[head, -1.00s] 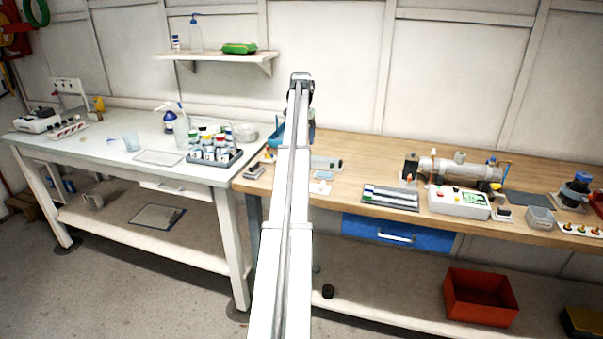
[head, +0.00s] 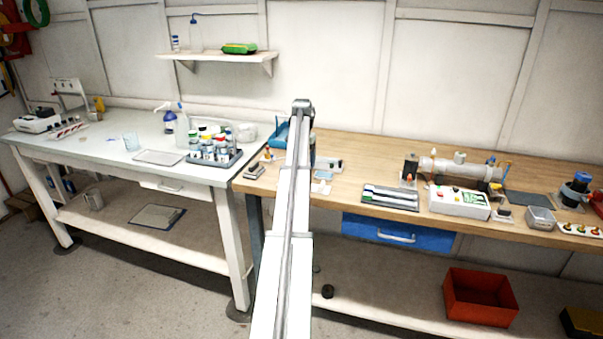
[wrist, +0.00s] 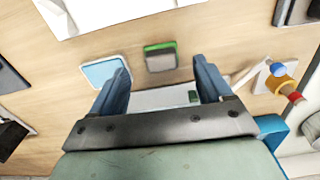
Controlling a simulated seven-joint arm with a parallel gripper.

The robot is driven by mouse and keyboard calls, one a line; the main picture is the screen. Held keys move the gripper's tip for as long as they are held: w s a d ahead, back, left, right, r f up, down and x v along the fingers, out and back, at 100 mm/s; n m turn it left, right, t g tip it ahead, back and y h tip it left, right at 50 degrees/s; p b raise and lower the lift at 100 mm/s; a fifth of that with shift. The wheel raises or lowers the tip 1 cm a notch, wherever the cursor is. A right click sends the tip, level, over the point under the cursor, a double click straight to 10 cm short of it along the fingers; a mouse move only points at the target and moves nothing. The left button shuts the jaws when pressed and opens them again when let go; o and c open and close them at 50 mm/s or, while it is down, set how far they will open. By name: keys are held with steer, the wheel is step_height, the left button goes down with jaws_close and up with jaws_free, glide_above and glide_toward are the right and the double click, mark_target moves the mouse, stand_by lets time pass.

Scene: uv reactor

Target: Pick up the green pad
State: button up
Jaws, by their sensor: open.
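The green pad (wrist: 160,56) shows in the wrist view as a small grey block with a green edge, lying on the wooden bench top. My gripper (wrist: 162,76) is open, with its two dark blue fingers apart and nothing held between them. The pad appears just beyond the fingertips, roughly centred between them; I cannot tell the height gap. In the head view my own arm hides the gripper and I cannot make out the pad.
A pale blue square with a white rim (wrist: 104,71) lies left of the pad. A coloured fitting (wrist: 278,76) is to the right. A blue tray (head: 280,133) stands at the bench's back left. Bare wood surrounds the pad.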

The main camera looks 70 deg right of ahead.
step_height(320, 180, down, 4)
steer(key=shift+w+f, duration=0.1)
steer(key=shift+c, duration=0.4)
steer(key=c, duration=1)
